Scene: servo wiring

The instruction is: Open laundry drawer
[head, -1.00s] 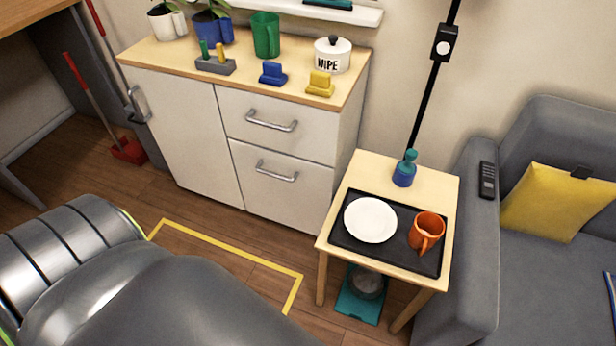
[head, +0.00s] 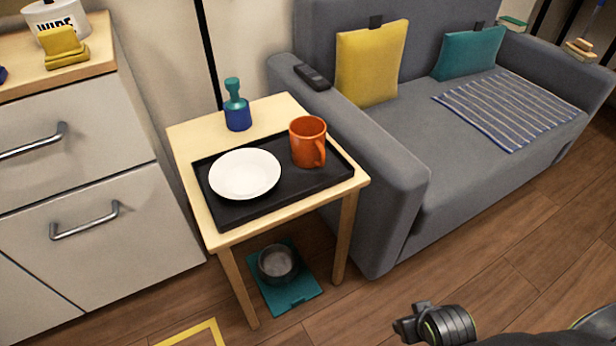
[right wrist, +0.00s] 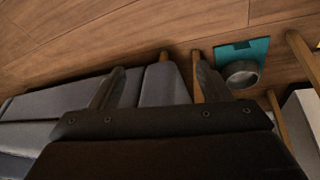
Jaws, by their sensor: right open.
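Two white drawers stand one above the other at the left of the head view. The upper drawer (head: 75,140) and the lower drawer (head: 125,240) are both closed. Each has a metal bar handle, the upper one (head: 35,142) partly cut off by the frame edge and the lower one (head: 85,222) fully seen. I see no label that tells which is the laundry drawer. My right gripper (right wrist: 155,78) is open and empty in the right wrist view, its two dark fingers apart above the floor and sofa. It is well away from the drawers. My left gripper is out of view.
A wooden side table (head: 190,140) stands right of the drawers, with a black tray (head: 270,205), white plate (head: 245,174) and orange mug (head: 307,142). A bowl (head: 277,262) on a teal mat (head: 295,290) is beneath. A grey sofa (head: 400,150) fills the right.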

